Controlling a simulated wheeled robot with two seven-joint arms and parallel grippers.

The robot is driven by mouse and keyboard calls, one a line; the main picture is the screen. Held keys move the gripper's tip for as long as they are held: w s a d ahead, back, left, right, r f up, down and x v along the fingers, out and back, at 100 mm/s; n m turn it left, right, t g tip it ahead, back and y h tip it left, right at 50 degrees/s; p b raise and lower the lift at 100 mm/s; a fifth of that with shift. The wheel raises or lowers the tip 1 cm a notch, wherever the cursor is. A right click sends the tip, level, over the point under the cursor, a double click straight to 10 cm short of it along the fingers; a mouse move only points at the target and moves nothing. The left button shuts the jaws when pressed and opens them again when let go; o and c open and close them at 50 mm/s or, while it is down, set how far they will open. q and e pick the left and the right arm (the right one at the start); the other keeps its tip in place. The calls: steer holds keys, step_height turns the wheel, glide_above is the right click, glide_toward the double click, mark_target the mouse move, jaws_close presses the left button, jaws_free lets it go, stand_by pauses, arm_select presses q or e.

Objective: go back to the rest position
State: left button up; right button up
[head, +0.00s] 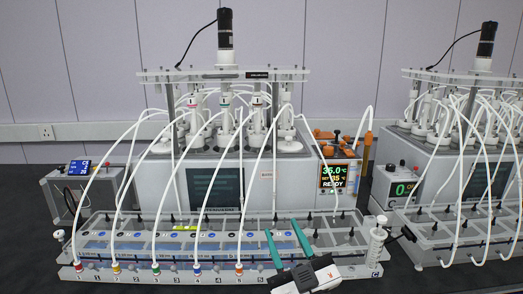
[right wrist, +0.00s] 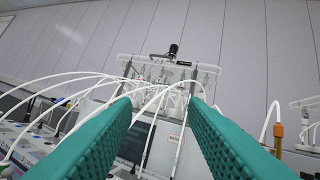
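My right gripper (head: 284,245) shows in the head view at the lower middle right, with two green fingers spread apart and nothing between them. It is in front of the long clear rack (head: 330,222) of the reactor, near the rack's right half. In the right wrist view the two green fingers (right wrist: 155,125) stand wide apart, with the reactor and its white tubes beyond them. I cannot tell from the head view whether the fingers touch the rack. My left gripper is in neither view.
A reactor unit (head: 285,185) with a black motor (head: 225,32) on top stands at the centre, and a second reactor (head: 480,150) at the right. White tubes arch down to the rack's front. A small meter (head: 75,165) is at left. A white cylinder (head: 376,245) stands at the rack's right end.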

steer(key=s+d+f+m+g+h, duration=0.35)
steer(key=d+f, duration=0.25)
steer(key=f, duration=0.5)
steer(key=s+d+f+m+g+h, duration=0.3)
steer(key=d+f+g+h, duration=0.25)
steer(key=f, duration=0.55)
steer(key=s+d+f+g, duration=0.2)
steer(key=s+f+g, duration=0.35)
steer(key=s, duration=0.45)
steer(key=s+d+f+g, duration=0.35)
steer(key=s+f, duration=0.25)
steer(key=s, duration=0.3)
step_height(320, 180, down, 25)
steer(key=s+g, duration=0.1)
steer(key=s+d+f+n+g+p, duration=0.1)
steer(key=s+d+f, duration=0.1)
steer(key=s+f, duration=1.3)
steer(key=shift+s+f+g, duration=0.15)
steer(key=shift+s+g, duration=0.15)
steer(key=shift+s, duration=0.35)
steer(key=shift+d, duration=0.1)
